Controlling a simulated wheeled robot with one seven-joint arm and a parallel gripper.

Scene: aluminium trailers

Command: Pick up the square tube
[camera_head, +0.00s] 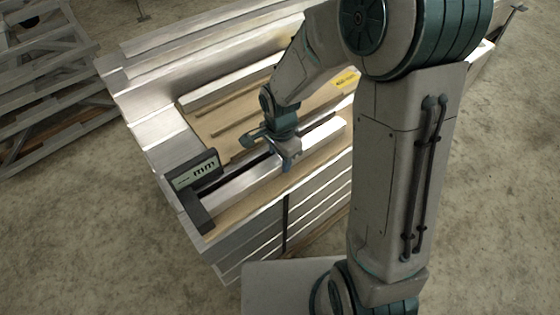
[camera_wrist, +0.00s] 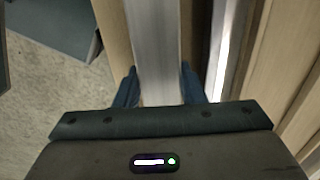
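The square tube (camera_head: 238,187) is a long bright metal bar on the wooden top of the stack, running from lower left to upper right. My gripper (camera_head: 288,160) points down over the tube's middle, partly hiding it. In the wrist view the tube (camera_wrist: 155,45) passes between my two dark fingers (camera_wrist: 159,85), one on each side. The fingers lie close to its sides, with no clear gap. I cannot tell whether they press on it. The tube shows no clear lift from the board.
A dark display unit marked "mm" (camera_head: 195,171) stands at the tube's left end. Other metal profiles (camera_head: 225,83) lie behind on the stack. A trailer frame (camera_head: 45,85) stands at the far left. Concrete floor (camera_head: 95,240) is free at the lower left.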

